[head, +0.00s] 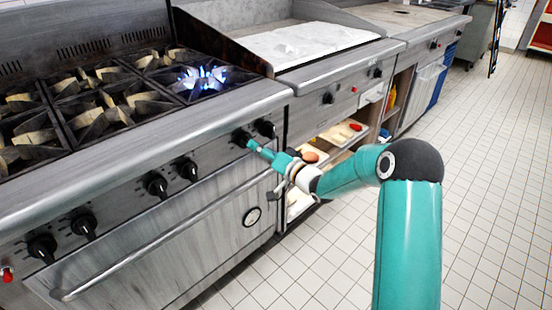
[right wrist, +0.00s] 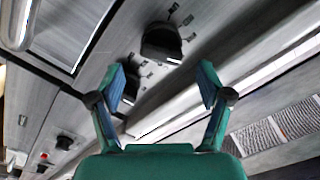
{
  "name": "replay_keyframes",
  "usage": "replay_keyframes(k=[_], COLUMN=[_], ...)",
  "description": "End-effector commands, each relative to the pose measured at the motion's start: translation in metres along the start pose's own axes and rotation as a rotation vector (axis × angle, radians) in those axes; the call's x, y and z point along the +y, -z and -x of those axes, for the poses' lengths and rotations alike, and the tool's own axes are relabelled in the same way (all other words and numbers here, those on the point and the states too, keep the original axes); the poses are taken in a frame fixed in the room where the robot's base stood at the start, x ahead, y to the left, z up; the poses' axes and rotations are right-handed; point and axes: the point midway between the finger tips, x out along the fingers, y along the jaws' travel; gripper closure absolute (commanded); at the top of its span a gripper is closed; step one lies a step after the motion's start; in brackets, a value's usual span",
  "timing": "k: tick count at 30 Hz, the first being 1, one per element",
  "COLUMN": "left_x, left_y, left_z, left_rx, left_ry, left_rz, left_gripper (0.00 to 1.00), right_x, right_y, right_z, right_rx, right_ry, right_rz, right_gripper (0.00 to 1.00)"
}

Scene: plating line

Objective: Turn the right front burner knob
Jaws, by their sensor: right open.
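A steel range (head: 140,240) has several black knobs along its front panel. Two knobs are at its right end: a left one (head: 242,137) and a right one (head: 264,128). Which serves the right front burner is unclear. That burner (head: 205,78) has a blue flame. My right gripper (head: 252,146) is close to the left knob of this pair. In the right wrist view my gripper (right wrist: 162,80) is open and empty, with that knob (right wrist: 160,42) seen just beyond the fingertips, between them. The right knob (right wrist: 130,88) is partly behind one finger. My left gripper is not in view.
The oven door handle (head: 160,245) runs below the knobs. A griddle (head: 305,42) with its own knobs stands to the right, over open shelves (head: 335,140) with trays. The tiled floor (head: 490,170) is clear.

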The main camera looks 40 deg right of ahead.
Motion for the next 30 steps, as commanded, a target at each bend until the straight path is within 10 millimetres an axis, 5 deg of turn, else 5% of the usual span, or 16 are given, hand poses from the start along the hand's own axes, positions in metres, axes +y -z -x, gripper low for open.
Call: replay_keyframes(k=[9, 24, 27, 30], left_x=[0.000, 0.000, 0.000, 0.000], left_y=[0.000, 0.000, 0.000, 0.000], left_z=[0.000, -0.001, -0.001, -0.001], left_rx=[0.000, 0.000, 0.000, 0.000], left_ry=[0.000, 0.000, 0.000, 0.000], left_rz=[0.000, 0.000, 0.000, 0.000], left_gripper=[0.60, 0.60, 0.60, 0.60], right_x=[0.001, 0.001, 0.007, 0.019], right_y=[0.001, -0.002, -0.023, -0.076], right_z=[0.056, 0.065, 0.061, 0.055], right_rx=[0.002, -0.002, -0.033, -0.119], right_ry=[-0.002, -0.003, -0.035, -0.113], right_rz=[0.001, -0.001, -0.009, -0.021], right_gripper=[0.22, 0.22, 0.22, 0.22])
